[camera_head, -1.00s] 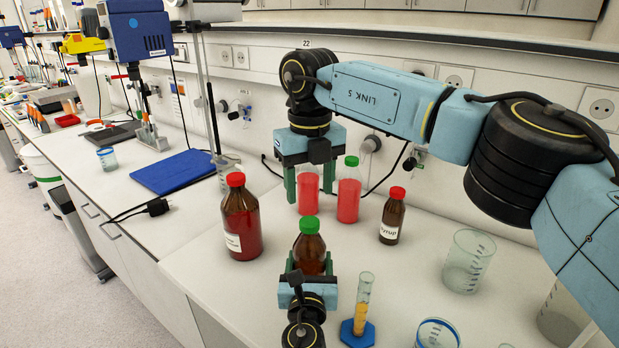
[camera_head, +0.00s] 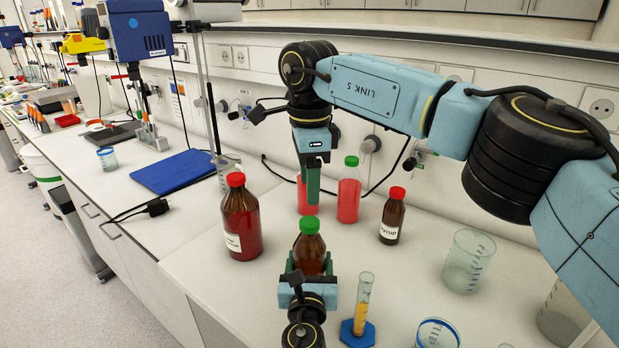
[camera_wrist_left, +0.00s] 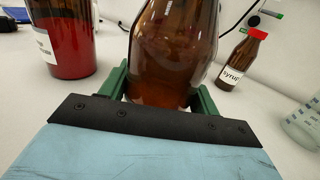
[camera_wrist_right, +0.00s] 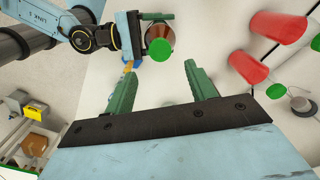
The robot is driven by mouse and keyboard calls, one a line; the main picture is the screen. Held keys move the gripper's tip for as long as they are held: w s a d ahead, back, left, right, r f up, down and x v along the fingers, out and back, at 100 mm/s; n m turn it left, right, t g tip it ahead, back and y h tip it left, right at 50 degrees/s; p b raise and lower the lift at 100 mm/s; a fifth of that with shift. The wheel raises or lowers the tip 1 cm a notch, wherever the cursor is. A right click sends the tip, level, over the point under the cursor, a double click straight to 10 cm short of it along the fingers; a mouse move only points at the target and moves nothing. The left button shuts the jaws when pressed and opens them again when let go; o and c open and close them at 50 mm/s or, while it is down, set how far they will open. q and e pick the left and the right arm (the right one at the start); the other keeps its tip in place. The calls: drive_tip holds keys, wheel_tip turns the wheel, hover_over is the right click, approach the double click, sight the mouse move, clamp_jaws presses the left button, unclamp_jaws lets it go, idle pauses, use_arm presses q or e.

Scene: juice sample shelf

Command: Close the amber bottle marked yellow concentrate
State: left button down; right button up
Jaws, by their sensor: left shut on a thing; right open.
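An amber bottle with a green cap (camera_head: 309,249) stands upright on the near bench. My left gripper (camera_head: 308,268) is shut around its lower body; the left wrist view shows the green fingers on both sides of the brown glass (camera_wrist_left: 172,55). The bottle's label is not visible to me. The green cap is on its mouth; I cannot tell how tight. My right gripper (camera_head: 313,185) is above and behind the bottle, open and empty. In the right wrist view its fingers (camera_wrist_right: 160,85) are apart, with the green cap (camera_wrist_right: 160,50) beyond them.
A large amber bottle with a red cap (camera_head: 240,220) stands left. A red-capped syrup bottle (camera_head: 392,217) and two red-liquid bottles, one green-capped (camera_head: 349,192), stand behind. A cylinder on a blue base (camera_head: 361,310) is close at right, with a beaker (camera_head: 467,262) farther right.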

sight(310, 222)
drive_tip(key=shift+f, duration=0.1)
drive_tip(key=shift+f, duration=3.9)
drive_tip(key=shift+c, duration=0.4)
drive_tip(key=c, duration=1)
drive_tip(key=m, duration=1.1)
drive_tip(key=o, duration=1.2)
